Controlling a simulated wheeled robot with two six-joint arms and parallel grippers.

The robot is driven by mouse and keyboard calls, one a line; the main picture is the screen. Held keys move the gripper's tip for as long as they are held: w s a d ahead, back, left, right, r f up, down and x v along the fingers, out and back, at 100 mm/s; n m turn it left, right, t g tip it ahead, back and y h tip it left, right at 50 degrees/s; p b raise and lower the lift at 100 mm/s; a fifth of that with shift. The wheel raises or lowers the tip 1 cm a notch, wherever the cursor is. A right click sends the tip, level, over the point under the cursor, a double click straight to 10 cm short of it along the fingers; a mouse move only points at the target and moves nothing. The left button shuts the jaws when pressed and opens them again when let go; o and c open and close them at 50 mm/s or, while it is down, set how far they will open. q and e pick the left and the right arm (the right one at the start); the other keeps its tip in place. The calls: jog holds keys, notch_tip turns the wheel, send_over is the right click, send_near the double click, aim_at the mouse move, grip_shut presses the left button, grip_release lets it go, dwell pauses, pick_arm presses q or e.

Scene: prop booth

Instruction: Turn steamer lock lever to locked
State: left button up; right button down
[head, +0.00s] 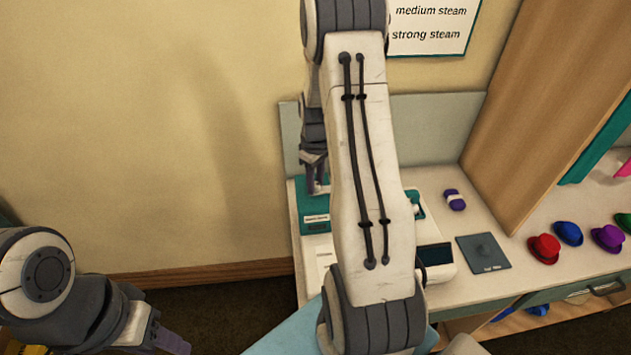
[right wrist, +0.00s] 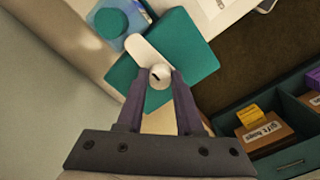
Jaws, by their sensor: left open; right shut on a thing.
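The steamer (head: 434,256), white and teal, stands on the counter, largely hidden behind my right arm in the head view. Its white lock lever (right wrist: 142,48) lies against a teal panel (right wrist: 193,58) in the right wrist view. A round white end with a dark mark sits between my right fingertips. My right gripper (right wrist: 159,82) is shut on the lever there. In the head view this gripper (head: 318,186) is small, at the teal part left of my arm. My left gripper (head: 172,342) is open and empty at the bottom left, far from the steamer.
A purple bundle (head: 454,200) and a dark flat pad (head: 483,252) lie on the counter. Several coloured hats, including a red one (head: 544,248), stand at the right. A steam sign (head: 430,25) hangs on the wall.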

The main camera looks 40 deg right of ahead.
jog(key=shift+w+r, duration=0.1)
dwell(0.4)
jog(key=c, duration=0.6)
grip_release()
jog(key=shift+o, duration=0.2)
notch_tip(320, 180, up, 10)
jog(key=b, duration=0.2)
jog(key=shift+r, duration=0.2)
